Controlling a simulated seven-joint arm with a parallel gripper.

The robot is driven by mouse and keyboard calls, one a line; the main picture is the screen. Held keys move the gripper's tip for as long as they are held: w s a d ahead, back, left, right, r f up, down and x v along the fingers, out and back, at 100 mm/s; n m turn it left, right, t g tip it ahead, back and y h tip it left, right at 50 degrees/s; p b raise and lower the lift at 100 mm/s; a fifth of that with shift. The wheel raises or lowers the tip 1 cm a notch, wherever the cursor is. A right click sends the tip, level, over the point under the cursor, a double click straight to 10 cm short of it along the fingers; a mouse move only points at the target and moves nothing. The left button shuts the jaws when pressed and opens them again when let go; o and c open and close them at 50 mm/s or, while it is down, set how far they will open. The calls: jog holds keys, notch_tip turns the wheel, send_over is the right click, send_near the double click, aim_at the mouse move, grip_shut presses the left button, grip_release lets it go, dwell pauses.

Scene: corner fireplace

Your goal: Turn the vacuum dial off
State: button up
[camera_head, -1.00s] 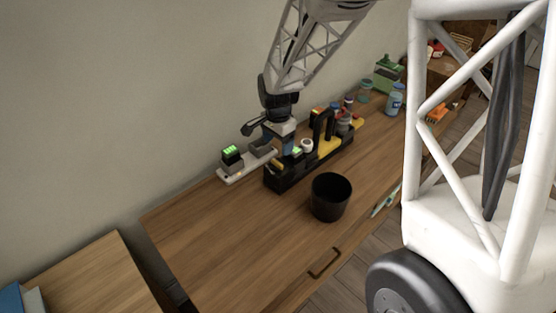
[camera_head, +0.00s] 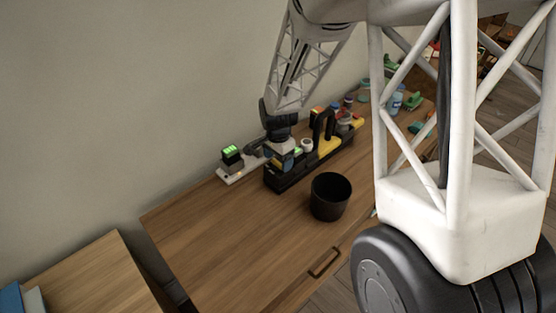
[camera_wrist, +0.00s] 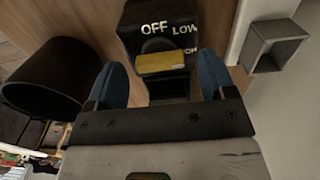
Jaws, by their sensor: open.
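The vacuum's black panel (camera_wrist: 133,22) with the white words OFF and LOW, and a third word partly hidden, shows in the wrist view. A dial with a yellow bar (camera_wrist: 160,63) sits just below the words. The bar lies roughly level across the picture, under OFF. My gripper (camera_wrist: 163,78) is open, with one blue fingertip to the left of the dial and one to the right; I cannot tell whether they touch it. In the head view my gripper (camera_head: 281,160) is at the left end of a long black unit (camera_head: 285,182) and hides the dial.
A black cup (camera_head: 330,200) stands close in front of the unit; it also shows at left in the wrist view (camera_wrist: 45,80). A white strip (camera_head: 238,173) with a green-lit block lies by the wall. A grey square bracket (camera_wrist: 283,42) is at right. The front left tabletop is clear.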

jog(key=shift+f, duration=0.3)
jog(key=c, duration=0.9)
jog(key=shift+c, duration=0.2)
